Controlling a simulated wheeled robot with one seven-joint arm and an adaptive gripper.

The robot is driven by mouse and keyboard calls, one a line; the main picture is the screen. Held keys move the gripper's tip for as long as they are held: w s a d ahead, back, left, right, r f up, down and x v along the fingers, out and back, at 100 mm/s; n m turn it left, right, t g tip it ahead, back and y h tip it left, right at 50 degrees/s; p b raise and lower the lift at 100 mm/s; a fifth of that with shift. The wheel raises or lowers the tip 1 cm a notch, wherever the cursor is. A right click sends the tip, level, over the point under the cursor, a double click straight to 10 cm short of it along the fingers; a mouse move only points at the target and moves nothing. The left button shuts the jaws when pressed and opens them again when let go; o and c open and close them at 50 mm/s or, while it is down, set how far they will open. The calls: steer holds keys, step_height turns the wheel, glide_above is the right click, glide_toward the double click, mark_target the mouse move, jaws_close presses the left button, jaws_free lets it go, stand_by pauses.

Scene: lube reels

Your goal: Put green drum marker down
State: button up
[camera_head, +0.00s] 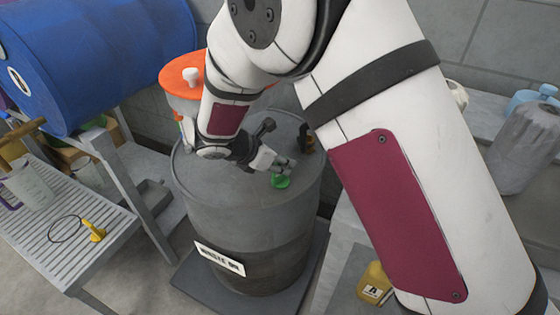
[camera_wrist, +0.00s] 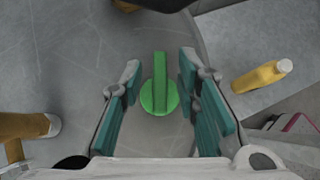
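The green drum marker (camera_head: 280,182) is a green disc with an upright grip fin. It appears to rest on the grey top of the waste oil drum (camera_head: 225,185), near the front right of the lid. In the wrist view the marker (camera_wrist: 159,97) shows between the teal-padded fingers of my gripper (camera_wrist: 160,85), with a visible gap on both sides. My gripper (camera_head: 274,166) is open and just above the marker in the head view. The exact height between the fingertips and the marker cannot be told.
An orange-topped container (camera_head: 187,75) stands at the drum's far left. A blue drum (camera_head: 90,55) lies on a rack at left, above a slatted grey shelf (camera_head: 60,225). The drum lid's left and front are clear.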

steer(key=shift+r, duration=0.1)
steer(key=shift+s+a+r, duration=0.1)
steer(key=shift+a+r, duration=0.05)
steer(key=shift+r, duration=0.1)
steer(key=s+a, duration=0.2)
steer(key=s, duration=0.1)
steer(key=s+a+p, duration=0.1)
steer(key=s+a, duration=0.2)
steer(key=s+a+p, duration=0.1)
steer(key=s+a, duration=0.2)
steer(key=shift+s+a+r, duration=0.15)
steer(key=shift+a+r, duration=0.05)
steer(key=shift+r, duration=0.05)
steer(key=shift+a, duration=0.1)
